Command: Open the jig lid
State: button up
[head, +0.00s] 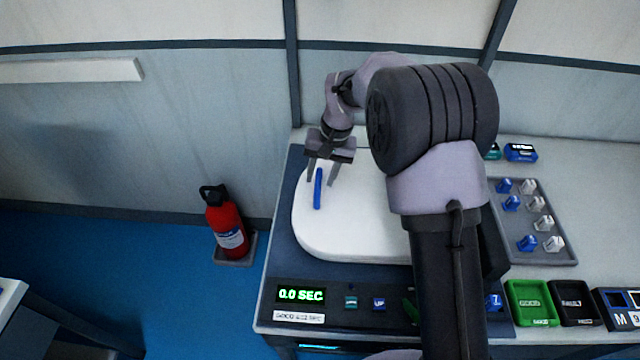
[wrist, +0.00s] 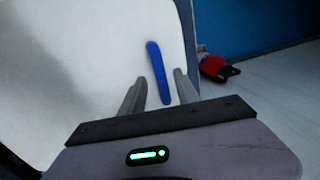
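The jig lid (head: 345,225) is a white, rounded panel lying flat on the dark jig base at the left of the bench. It also fills much of the wrist view (wrist: 60,80). A blue bar handle (head: 318,188) stands on the lid near its left edge; the wrist view shows it too (wrist: 157,68). My gripper (head: 322,182) is open above the lid, with one finger on each side of the handle. In the wrist view the fingers (wrist: 158,85) are apart from the handle, with gaps on both sides. My arm hides the lid's right part.
A grey tray (head: 570,262) with several blue and clear pieces lies to the right. Green (head: 530,303) and black (head: 577,303) bins stand at the front right. The jig's front panel has a display (head: 301,295) reading 0.0 SEC. A red extinguisher (head: 226,222) stands on the floor at left.

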jog(key=shift+a+f, duration=0.2)
jog(key=shift+f, duration=0.55)
jog(key=shift+c, duration=0.2)
grip_shut()
jog(key=shift+r, duration=0.1)
dwell(0.6)
